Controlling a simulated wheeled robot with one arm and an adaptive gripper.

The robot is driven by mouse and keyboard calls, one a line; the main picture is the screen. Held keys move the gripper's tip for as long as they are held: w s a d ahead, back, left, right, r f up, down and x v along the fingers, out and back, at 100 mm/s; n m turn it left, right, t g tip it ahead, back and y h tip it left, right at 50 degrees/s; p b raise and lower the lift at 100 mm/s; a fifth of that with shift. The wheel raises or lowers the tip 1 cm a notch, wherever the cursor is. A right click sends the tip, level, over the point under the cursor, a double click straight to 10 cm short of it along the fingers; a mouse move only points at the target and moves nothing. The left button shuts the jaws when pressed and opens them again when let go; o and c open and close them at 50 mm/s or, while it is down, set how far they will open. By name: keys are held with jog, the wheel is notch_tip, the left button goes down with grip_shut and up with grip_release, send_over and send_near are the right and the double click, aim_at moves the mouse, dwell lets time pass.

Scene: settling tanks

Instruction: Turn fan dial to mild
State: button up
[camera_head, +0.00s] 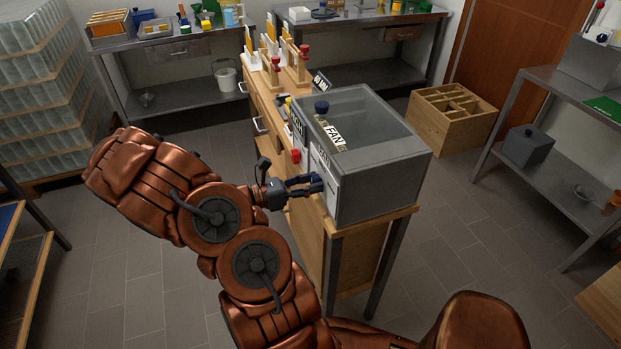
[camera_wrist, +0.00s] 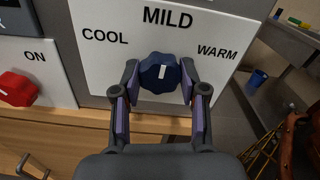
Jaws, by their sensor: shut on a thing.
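The fan dial (camera_wrist: 160,72) is a dark blue scalloped knob on a white panel (camera_wrist: 215,70) in the wrist view. Around it are the labels COOL at upper left, MILD above and WARM at upper right. Its white mark stands nearly upright, pointing about at MILD. My gripper (camera_wrist: 158,88) is shut on the dial, one finger at each side. In the head view my gripper (camera_head: 303,185) reaches the front of the grey box (camera_head: 375,185) marked FAN; the dial is hard to make out there between the fingers.
A red knob (camera_wrist: 17,89) under an ON label sits left of the dial panel. A wooden bench (camera_head: 312,240) with a drawer handle (camera_wrist: 31,168) lies below. A wooden crate (camera_head: 450,118) stands behind the box, and a metal shelf (camera_head: 575,150) stands at right.

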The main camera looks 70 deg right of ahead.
dwell(0.3)
jog(key=o, duration=1.1)
jog(key=shift+o, duration=0.2)
jog(key=shift+w, duration=0.1)
jog(key=v, duration=1.2)
